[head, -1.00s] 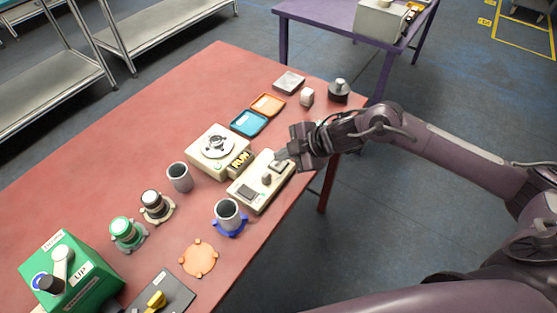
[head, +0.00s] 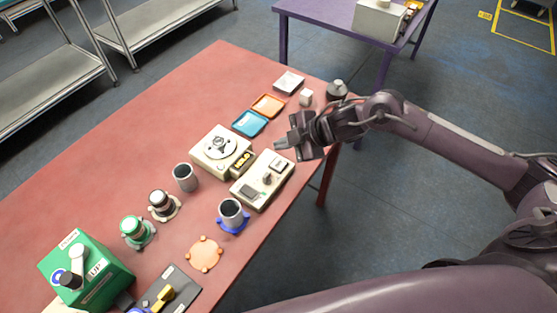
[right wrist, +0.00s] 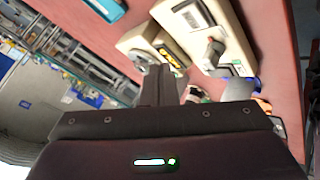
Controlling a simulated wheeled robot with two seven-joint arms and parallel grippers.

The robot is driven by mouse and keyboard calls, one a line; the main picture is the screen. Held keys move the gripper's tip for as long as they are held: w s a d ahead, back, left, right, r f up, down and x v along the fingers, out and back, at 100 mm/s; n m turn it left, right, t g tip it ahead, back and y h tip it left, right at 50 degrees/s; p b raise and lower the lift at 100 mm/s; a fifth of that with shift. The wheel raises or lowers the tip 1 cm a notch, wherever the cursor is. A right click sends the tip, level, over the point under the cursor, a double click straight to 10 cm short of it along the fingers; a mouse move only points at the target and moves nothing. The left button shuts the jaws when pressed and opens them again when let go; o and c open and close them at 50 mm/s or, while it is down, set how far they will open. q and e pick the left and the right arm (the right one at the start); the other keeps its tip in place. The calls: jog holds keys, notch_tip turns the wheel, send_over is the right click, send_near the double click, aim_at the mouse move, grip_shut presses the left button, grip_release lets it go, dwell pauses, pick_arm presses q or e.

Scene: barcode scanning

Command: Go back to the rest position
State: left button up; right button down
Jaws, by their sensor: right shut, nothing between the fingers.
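My right gripper (head: 281,144) is shut and empty. It hangs above the red table's right side, near the cream switch box (head: 263,180) and apart from it in the head view. In the right wrist view, its shut fingers (right wrist: 158,70) point toward the table, with the cream switch box (right wrist: 207,32) beyond them. My left gripper is not in view.
The red table (head: 130,165) holds a cream dial device (head: 220,150), blue (head: 249,123) and orange (head: 268,105) trays, grey cups (head: 185,177) and a green lever box (head: 85,270). A purple table (head: 330,22) stands behind. Metal shelves (head: 150,25) stand at upper left.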

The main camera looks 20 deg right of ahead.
dwell(0.6)
jog(key=s+a+r+m+t+h, duration=0.2)
jog(key=s+a+m+t, duration=0.15)
jog(key=a+m, duration=0.4)
jog(key=s+d+f+m+g+h, duration=0.25)
jog(key=s+d+m, duration=0.25)
jog(key=s, duration=0.3)
jog(key=s+d+f+m+g+h, duration=0.2)
jog(key=s+d+m+g, duration=0.1)
jog(key=s+d+m, duration=0.4)
notch_tip(320, 180, down, 28)
jog(key=s+a+n+g, duration=0.1)
jog(key=s+n+g, duration=0.1)
jog(key=n, duration=0.1)
jog(key=s+d+f+g, duration=0.1)
jog(key=s+d+f, duration=0.2)
jog(key=s+f, duration=1.7)
jog(key=shift+s+d, duration=0.15)
jog(key=shift+s, duration=0.2)
